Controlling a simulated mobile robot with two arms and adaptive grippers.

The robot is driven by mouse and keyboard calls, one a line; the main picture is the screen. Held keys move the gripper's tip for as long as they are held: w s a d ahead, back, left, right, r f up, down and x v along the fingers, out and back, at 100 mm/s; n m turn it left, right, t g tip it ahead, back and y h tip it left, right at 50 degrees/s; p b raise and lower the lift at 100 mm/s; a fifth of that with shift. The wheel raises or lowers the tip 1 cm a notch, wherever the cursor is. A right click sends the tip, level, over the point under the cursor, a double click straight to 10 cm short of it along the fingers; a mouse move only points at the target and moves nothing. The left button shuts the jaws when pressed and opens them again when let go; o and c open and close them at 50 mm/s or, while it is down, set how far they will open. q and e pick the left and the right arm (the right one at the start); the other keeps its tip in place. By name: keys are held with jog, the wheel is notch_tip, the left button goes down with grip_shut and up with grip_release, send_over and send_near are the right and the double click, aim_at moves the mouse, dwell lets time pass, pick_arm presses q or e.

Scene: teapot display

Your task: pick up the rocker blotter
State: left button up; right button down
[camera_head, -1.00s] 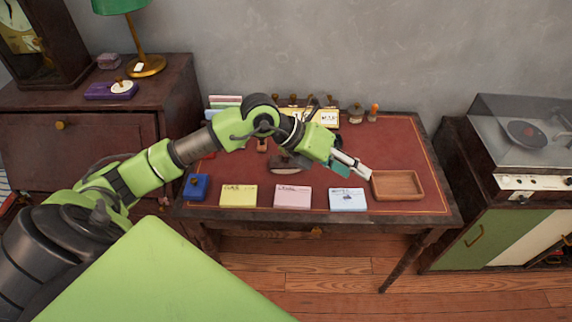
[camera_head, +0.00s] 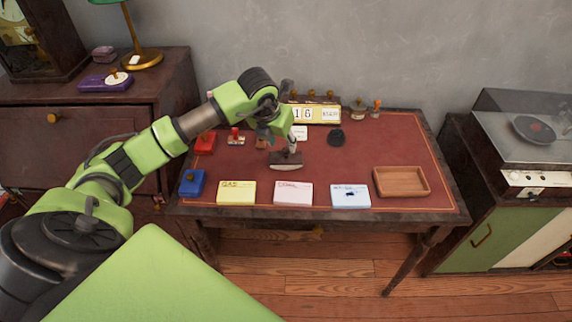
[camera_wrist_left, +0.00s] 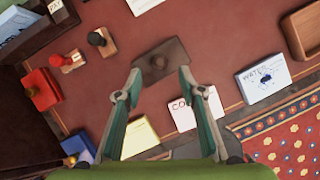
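The rocker blotter (camera_head: 286,165) stands on the red desk top, a dark block with a pale curved underside, and a round knob on top in the left wrist view (camera_wrist_left: 174,52). My left gripper (camera_head: 291,145) points down right over it. In the left wrist view the two fingers of the left gripper (camera_wrist_left: 160,76) are apart, their tips at either side of the blotter's near part. I cannot tell whether they touch it. My right gripper is not in view.
A wooden tray (camera_head: 401,181) is at right, a blue box (camera_head: 192,183) at left. Stamps (camera_head: 236,137) and a calendar (camera_head: 316,113) stand behind.

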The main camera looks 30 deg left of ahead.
aim_at(286, 148)
pick_arm(q)
jog(key=b+x, duration=0.2)
jog(key=x, duration=0.3)
jog(key=shift+w+b, duration=0.25)
jog(key=shift+b, duration=0.1)
jog(key=shift+c, duration=0.3)
grip_shut()
jog(key=shift+r, duration=0.1)
